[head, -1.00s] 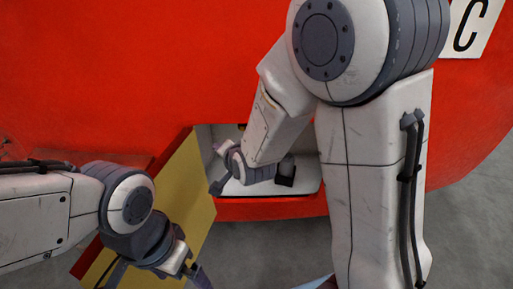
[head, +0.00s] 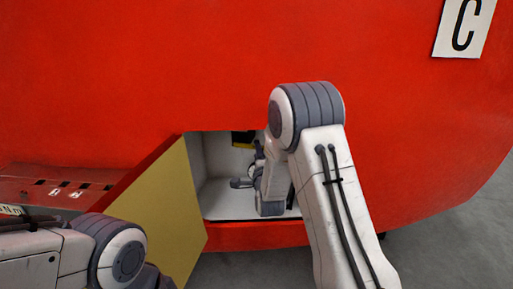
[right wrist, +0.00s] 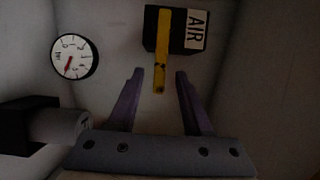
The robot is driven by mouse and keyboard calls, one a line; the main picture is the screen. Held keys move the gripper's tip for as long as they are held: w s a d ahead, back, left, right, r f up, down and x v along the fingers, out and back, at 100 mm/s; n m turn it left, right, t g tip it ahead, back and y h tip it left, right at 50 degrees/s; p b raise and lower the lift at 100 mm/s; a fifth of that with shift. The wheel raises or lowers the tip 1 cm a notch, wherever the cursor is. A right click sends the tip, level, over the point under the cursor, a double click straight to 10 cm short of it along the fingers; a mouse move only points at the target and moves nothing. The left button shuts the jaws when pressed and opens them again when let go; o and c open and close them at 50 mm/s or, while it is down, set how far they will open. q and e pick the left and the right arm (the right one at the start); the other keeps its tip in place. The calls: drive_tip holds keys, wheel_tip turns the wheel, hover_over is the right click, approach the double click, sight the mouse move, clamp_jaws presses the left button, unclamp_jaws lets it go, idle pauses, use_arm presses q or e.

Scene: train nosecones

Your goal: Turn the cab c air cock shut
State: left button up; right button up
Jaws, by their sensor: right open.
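The air cock is a black block (right wrist: 170,30) with a white AIR label and a yellow handle (right wrist: 160,65). In the right wrist view the handle runs down from the block, its lower end lying between my right fingers in the picture. I cannot tell whether the fingers reach it in depth. In the head view the dark block (head: 242,137) shows at the top of the open compartment. My right gripper (right wrist: 159,73) is open and empty; in the head view this gripper (head: 248,167) is inside the compartment, partly hidden by my forearm. My left gripper is out of view.
A round gauge (right wrist: 75,55) and a dark box with a pale cylinder (right wrist: 55,124) sit left in the right wrist view. The compartment's yellow door (head: 165,205) hangs open at left on the red nosecone (head: 120,80), marked with a C plate (head: 464,27).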

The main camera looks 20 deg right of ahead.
sight(249, 144)
drive_tip(key=shift+x, duration=1.55)
drive_tip(key=shift+c, duration=0.3)
clamp_jaws()
drive_tip(key=shift+a+f, duration=0.1)
